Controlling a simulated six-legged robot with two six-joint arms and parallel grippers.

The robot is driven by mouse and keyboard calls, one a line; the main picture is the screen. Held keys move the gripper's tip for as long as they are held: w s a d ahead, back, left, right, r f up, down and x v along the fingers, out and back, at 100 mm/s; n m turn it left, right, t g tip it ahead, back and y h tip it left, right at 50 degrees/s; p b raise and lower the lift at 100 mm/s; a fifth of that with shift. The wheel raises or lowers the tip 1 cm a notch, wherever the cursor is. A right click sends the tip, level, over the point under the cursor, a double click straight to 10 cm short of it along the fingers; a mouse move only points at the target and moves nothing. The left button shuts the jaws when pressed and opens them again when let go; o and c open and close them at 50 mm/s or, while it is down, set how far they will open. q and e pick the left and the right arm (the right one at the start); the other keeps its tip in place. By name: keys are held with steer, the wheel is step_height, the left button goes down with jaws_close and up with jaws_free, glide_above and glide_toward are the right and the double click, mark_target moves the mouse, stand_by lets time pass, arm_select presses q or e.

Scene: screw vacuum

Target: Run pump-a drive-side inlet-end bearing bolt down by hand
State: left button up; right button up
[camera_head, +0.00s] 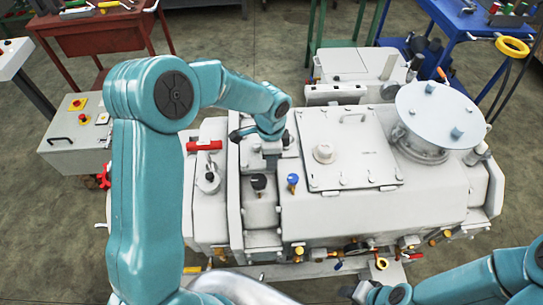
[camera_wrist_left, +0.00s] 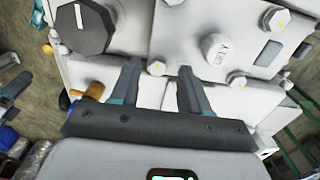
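The white pump (camera_head: 350,205) fills the middle of the head view. My left gripper (camera_head: 270,150) points down over its left end section. In the left wrist view, my left gripper (camera_wrist_left: 158,72) is open, with two dark fingers spread apart. A light hex bolt head (camera_wrist_left: 157,68) with a yellow mark shows between the fingertips; I cannot tell whether they touch it. Another bolt (camera_wrist_left: 237,80) shows to its right and one more bolt (camera_wrist_left: 276,18) at upper right. The bolts by the gripper are hidden in the head view. My right gripper (camera_head: 362,292) is low in the head view, its fingers unclear.
A large dark hex cap (camera_wrist_left: 82,28) and a brass fitting (camera_wrist_left: 88,93) stand left of the fingers. A round flanged cover (camera_head: 440,112) rises on the pump's right. A control box (camera_head: 78,135) stands left. A blue cart (camera_head: 470,40) and red table (camera_head: 95,35) are behind.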

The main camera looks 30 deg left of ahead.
arm_select(q)
steer(key=shift+s, duration=0.1)
step_height(320, 180, up, 16)
steer(key=b, duration=0.1)
steer(key=shift+r, duration=0.15)
stand_by(0.5)
